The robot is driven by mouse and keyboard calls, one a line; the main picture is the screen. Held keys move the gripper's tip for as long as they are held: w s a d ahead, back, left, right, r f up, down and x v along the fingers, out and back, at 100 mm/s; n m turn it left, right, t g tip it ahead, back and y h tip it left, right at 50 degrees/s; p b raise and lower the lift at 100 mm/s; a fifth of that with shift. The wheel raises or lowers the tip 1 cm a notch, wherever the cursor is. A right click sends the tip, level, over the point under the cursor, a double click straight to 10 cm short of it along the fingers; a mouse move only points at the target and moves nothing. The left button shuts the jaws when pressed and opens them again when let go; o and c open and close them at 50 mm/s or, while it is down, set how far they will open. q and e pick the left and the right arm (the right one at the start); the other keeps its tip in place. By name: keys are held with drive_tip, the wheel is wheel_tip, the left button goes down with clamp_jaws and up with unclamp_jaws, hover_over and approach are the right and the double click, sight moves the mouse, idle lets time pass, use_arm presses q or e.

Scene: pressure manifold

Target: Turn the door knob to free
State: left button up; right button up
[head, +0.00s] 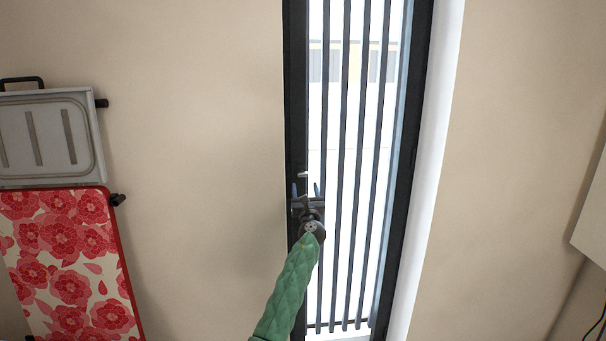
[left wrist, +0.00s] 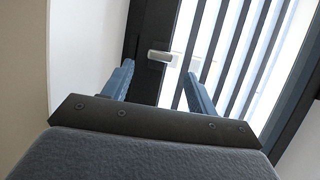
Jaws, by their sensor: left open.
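The door knob is a small pale grey lever handle (left wrist: 164,57) on the dark door frame, seen in the left wrist view between and beyond my fingertips. In the head view the knob (head: 303,175) shows just above my left gripper (head: 306,190). My left gripper also shows in the left wrist view (left wrist: 158,80), with its two blue fingers spread apart and nothing between them. Its green-sleeved arm comes up from the bottom of the head view. Whether a finger touches the knob cannot be told. My right gripper is not in view.
The tall dark-framed door (head: 295,90) has vertical bars over bright glass. Beige wall lies on both sides. A red floral board (head: 65,260) and a grey folded panel (head: 45,140) hang at the left. A white box edge (head: 592,215) shows at the right.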

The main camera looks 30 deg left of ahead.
sight(303, 175)
use_arm(q)
drive_tip(key=p+x, duration=0.2)
drive_tip(key=x, duration=0.5)
drive_tip(key=shift+w+a+r, duration=0.1)
drive_tip(key=shift+w+r, duration=0.05)
drive_tip(key=shift+w, duration=0.05)
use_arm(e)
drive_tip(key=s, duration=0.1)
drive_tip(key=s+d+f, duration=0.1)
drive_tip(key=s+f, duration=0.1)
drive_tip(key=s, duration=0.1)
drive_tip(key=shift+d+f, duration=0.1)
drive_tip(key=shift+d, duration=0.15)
use_arm(q)
drive_tip(key=c, duration=1)
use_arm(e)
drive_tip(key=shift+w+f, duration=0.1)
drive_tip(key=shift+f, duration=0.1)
